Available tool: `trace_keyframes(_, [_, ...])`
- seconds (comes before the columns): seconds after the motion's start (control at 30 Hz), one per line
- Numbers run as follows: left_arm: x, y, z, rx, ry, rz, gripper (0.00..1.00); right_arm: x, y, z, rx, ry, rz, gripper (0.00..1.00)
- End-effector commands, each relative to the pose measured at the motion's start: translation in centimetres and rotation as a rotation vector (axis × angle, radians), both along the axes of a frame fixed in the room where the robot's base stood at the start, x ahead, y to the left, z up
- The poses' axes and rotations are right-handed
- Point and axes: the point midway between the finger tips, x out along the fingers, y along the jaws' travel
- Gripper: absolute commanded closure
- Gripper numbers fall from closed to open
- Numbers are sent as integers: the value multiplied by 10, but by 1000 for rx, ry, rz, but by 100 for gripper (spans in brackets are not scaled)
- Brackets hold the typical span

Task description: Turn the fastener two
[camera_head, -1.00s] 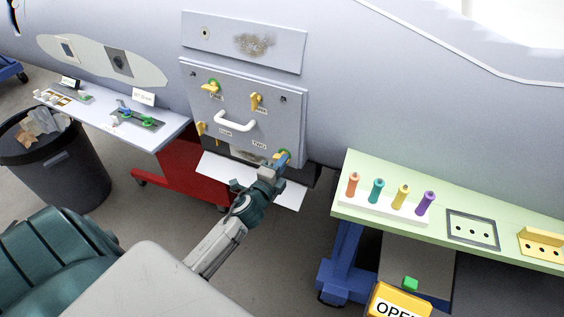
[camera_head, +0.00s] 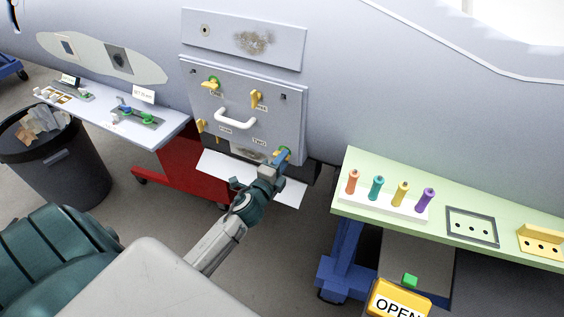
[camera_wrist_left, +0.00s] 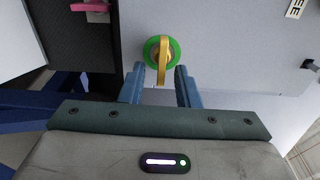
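Fastener two (camera_head: 285,151) is at the lower right corner of the grey panel (camera_head: 270,117), by the label "TWO" (camera_head: 260,142). In the left wrist view the fastener (camera_wrist_left: 162,52) shows a green ring with a yellow handle. The handle points down in that picture. My left gripper (camera_head: 281,159) is open just in front of it. In the left wrist view the blue fingers (camera_wrist_left: 160,84) stand on either side of the handle's lower end, with a gap on both sides. My right gripper is not in view.
The panel has a white handle (camera_head: 235,120) and three other yellow fasteners, at upper left (camera_head: 211,85), upper right (camera_head: 257,99) and lower left (camera_head: 201,126). A green-topped table (camera_head: 385,180) with coloured pegs stands at right. A bin (camera_head: 60,165) stands at left.

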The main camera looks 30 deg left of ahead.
Motion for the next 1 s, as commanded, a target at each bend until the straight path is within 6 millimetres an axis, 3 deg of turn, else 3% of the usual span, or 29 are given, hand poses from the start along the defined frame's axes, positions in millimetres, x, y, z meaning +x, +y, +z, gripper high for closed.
trace_keyframes(0.17, [-19,-2,-4,2,1,-1,71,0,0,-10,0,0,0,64])
trace_keyframes(0.6, [-96,-9,-4,3,2,-2,71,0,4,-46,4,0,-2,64])
trace_keyframes(1.0, [-108,-11,-1,0,1,0,71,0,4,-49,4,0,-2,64])
